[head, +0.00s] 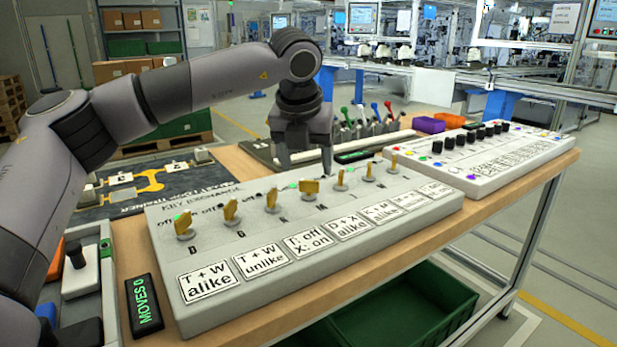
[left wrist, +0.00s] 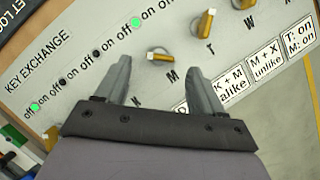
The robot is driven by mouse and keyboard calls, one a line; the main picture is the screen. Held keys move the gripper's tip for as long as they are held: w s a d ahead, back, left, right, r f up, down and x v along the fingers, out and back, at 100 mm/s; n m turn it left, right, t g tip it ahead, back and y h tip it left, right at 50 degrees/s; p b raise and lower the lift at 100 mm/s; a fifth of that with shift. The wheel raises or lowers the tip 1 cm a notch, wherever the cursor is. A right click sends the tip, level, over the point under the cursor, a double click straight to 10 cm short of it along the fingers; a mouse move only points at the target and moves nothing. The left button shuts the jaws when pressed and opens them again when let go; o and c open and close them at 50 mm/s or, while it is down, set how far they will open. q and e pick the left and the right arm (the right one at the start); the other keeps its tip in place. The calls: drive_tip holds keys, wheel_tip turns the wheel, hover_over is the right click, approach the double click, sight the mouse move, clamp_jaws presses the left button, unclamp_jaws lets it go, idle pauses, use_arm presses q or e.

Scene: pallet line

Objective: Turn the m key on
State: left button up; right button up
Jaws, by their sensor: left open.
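The M key (head: 309,187) is a small yellow key on a round base, in the middle of the row on the grey key exchange box (head: 160,255). It also shows in the left wrist view (left wrist: 161,57), just above its M label. A lamp behind it (left wrist: 135,22) glows green. My left gripper (head: 306,170) points down over the M key with its fingers open. In the left wrist view the key lies between and beyond the two fingertips (left wrist: 158,75), with no visible contact. The K key (head: 271,200) and the T key (head: 340,178) stand on either side.
More yellow keys stand along the row, and rule cards (head: 205,281) line the front. The display (head: 144,305) reads MOVES 0. Behind are a box with coloured levers (head: 362,125) and a white panel with black knobs (head: 480,160). A dark board (head: 125,190) lies left.

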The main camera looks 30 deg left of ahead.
sight(309, 189)
use_arm(q)
drive_tip(key=x, duration=0.4)
use_arm(e)
drive_tip(key=shift+s+f, duration=0.2)
drive_tip(key=shift+f, duration=0.15)
use_arm(q)
drive_tip(key=c, duration=1.1)
drive_tip(key=shift+o, duration=0.2)
use_arm(e)
drive_tip(key=shift+w+r, duration=0.15)
drive_tip(key=shift+w, duration=0.05)
